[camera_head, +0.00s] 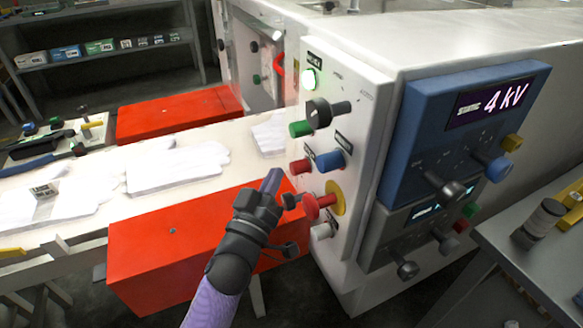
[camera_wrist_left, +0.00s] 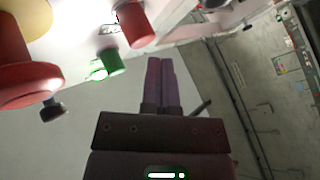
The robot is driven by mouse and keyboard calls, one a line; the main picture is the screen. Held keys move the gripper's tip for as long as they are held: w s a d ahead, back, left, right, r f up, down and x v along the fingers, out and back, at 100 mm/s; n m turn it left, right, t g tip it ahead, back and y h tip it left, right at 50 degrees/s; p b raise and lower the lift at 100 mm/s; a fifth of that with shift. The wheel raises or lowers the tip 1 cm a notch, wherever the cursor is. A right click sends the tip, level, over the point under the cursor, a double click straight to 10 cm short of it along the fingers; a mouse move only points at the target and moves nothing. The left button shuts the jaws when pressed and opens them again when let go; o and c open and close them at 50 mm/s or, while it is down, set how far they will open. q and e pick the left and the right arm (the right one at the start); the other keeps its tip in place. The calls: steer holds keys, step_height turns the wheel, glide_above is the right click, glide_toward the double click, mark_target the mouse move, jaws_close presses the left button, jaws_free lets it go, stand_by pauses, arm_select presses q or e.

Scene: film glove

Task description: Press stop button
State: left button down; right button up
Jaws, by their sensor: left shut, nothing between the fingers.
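The stop button appears to be the large red mushroom button (camera_head: 314,206) on a yellow round base (camera_head: 336,197), low on the white control panel. In the left wrist view a large red button (camera_wrist_left: 28,80) with a yellow base (camera_wrist_left: 20,20) fills the left edge. My left gripper (camera_head: 272,178) is shut and empty, with its purple fingers just left of the mushroom button in the head view. In the left wrist view the fingers (camera_wrist_left: 161,80) are apart from the large red button. My right gripper is not in view.
Close by on the panel (camera_head: 350,100) are a smaller red button (camera_head: 300,166), a blue button (camera_head: 330,160), a green button (camera_head: 301,128) and a black knob (camera_head: 318,112). A blue box (camera_head: 420,130) reads 4 kV. White gloves (camera_head: 175,168) lie on the conveyor at left.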

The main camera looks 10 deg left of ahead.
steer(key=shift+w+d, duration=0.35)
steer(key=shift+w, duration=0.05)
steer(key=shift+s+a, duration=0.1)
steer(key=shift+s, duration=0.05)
arm_select(q)
steer(key=shift+w+d, duration=0.25)
steer(key=shift+d, duration=0.1)
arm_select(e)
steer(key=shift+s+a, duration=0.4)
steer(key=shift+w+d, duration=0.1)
arm_select(q)
steer(key=shift+w+d, duration=0.1)
steer(key=shift+d, duration=0.05)
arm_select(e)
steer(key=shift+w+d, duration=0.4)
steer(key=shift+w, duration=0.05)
